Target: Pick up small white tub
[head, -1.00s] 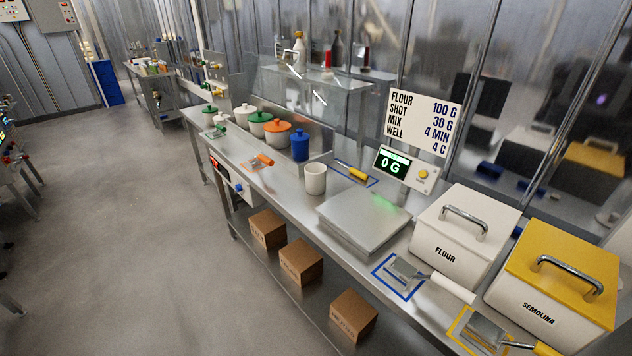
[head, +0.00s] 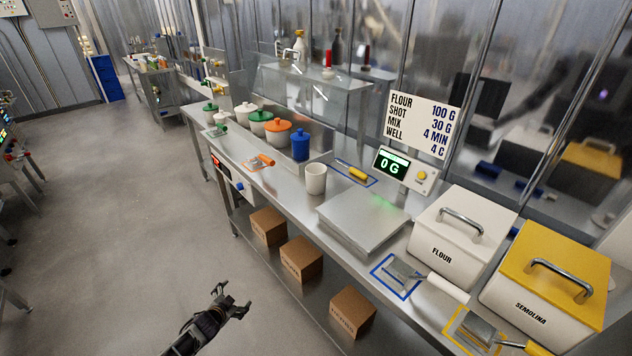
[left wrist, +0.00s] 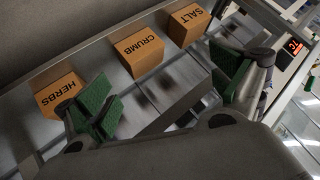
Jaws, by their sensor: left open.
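A small white open-topped tub (head: 316,179) stands upright on the steel bench, left of the scale plate. Farther left stand white-lidded tubs (head: 245,113), green-lidded tubs (head: 260,122), an orange-lidded tub (head: 277,132) and a blue container (head: 300,145). My left gripper (head: 236,298) is open and empty, over the floor in front of the bench, well below and left of the white open-topped tub. In the left wrist view its green-padded fingers (left wrist: 165,95) are spread apart, facing the lower shelf; no white tub shows there. My right gripper is not in view.
Brown boxes, marked herbs (left wrist: 58,92), crumb (left wrist: 139,50) and salt (left wrist: 187,24), sit on the lower shelf. The scale plate (head: 362,217), flour bin (head: 462,240) and semolina bin (head: 545,285) stand to the right.

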